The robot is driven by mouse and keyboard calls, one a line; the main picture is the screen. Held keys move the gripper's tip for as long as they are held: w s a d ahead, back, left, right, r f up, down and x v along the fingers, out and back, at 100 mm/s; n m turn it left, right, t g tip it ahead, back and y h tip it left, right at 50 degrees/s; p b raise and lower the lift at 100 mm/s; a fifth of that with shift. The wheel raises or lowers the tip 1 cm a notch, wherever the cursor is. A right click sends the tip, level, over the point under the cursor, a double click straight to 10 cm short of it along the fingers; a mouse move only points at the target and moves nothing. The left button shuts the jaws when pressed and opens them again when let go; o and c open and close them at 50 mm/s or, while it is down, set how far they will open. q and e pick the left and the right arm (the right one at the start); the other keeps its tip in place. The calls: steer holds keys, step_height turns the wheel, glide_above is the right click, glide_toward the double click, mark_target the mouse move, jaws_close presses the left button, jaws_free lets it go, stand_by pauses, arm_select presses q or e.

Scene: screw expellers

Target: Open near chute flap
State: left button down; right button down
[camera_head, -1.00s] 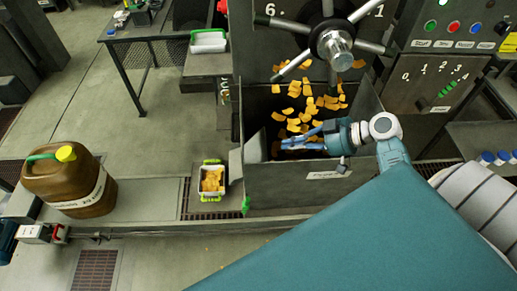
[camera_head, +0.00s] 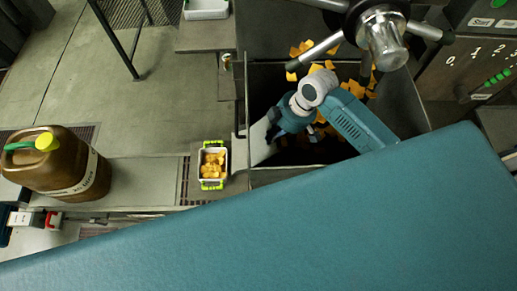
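The chute is a dark grey metal bin (camera_head: 253,85) below the machine's handwheel, with orange chips inside. A pale grey plate (camera_head: 262,143) stands at its left side near the opening; it looks like the near chute flap. My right gripper (camera_head: 290,118) is inside the bin, right up against this plate. Its fingers are mostly hidden, so I cannot tell whether they are open or touch the plate. My teal arm covers the bin's front and much of its inside. My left gripper is not in view.
A small white tray with green handles (camera_head: 202,172) holds orange chips left of the chute. A brown jerrycan (camera_head: 60,165) stands further left. The handwheel (camera_head: 382,38) hangs over the bin. A control panel (camera_head: 480,65) is at the right.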

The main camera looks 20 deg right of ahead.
steer(key=shift+s+a+f+n, duration=0.1)
steer(key=shift+s+f+n, duration=0.15)
steer(key=shift+n, duration=0.45)
steer(key=shift+s+a+f+n+b, duration=0.1)
steer(key=shift+a+f+n+b, duration=0.1)
steer(key=shift+n+b, duration=0.45)
steer(key=shift+a+f+n, duration=0.1)
steer(key=shift+f+n, duration=0.05)
steer(key=shift+n, duration=0.1)
steer(key=p, duration=0.2)
glide_above(259, 159)
steer(key=f, duration=0.7)
steer(key=shift+s+d+f, duration=0.15)
steer(key=shift+d+f, duration=0.05)
steer(key=shift+f, duration=0.05)
steer(key=shift+a+f, duration=0.15)
steer(key=shift+f, duration=0.55)
